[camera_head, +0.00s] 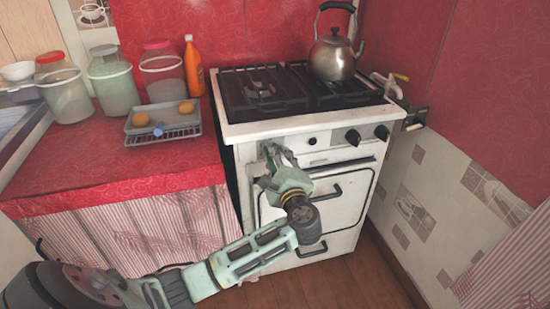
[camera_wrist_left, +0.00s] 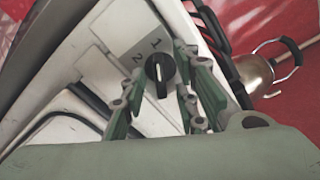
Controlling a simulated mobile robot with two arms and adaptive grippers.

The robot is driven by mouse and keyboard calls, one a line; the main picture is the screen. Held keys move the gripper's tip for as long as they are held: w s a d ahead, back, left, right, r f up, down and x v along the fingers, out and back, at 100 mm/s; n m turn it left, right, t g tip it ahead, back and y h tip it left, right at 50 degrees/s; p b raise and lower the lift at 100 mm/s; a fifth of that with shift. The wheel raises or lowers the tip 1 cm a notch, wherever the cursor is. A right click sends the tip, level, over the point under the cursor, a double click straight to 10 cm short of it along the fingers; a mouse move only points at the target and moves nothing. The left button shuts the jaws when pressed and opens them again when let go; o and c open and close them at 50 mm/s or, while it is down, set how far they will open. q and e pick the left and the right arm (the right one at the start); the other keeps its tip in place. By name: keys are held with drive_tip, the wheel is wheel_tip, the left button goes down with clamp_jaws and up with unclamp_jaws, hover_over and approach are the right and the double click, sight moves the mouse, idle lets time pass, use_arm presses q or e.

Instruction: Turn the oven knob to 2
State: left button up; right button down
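The oven (camera_head: 330,200) is a white stove with knobs along its front panel. My left gripper (camera_head: 272,152) is at the left end of that panel and hides what is behind it there. In the left wrist view, a round black knob (camera_wrist_left: 160,68) with a white line sits on the panel, beside a grey plate marked 1 and 2 (camera_wrist_left: 140,48). The white line runs downward in that picture, away from the numbers. The fingers of my left gripper (camera_wrist_left: 159,72) are spread on both sides of the knob, with gaps visible. My right gripper is not in view.
A metal kettle (camera_head: 333,58) stands on the black hob grates (camera_head: 262,90). Other black knobs (camera_head: 352,137) are further right on the panel. A red counter (camera_head: 110,170) with jars, an orange bottle (camera_head: 193,65) and a tray (camera_head: 140,124) is at left. A tiled wall is close at right.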

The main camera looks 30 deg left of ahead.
use_arm(q)
clamp_jaws()
idle(0.5)
drive_tip(key=n+b, duration=0.7)
drive_tip(key=n, duration=0.4)
drive_tip(key=shift+f+n, duration=0.1)
drive_tip(key=shift+n, duration=0.2)
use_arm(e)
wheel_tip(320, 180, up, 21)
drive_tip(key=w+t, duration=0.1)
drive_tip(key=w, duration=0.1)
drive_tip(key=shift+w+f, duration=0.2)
use_arm(q)
drive_tip(key=shift+b, duration=0.3)
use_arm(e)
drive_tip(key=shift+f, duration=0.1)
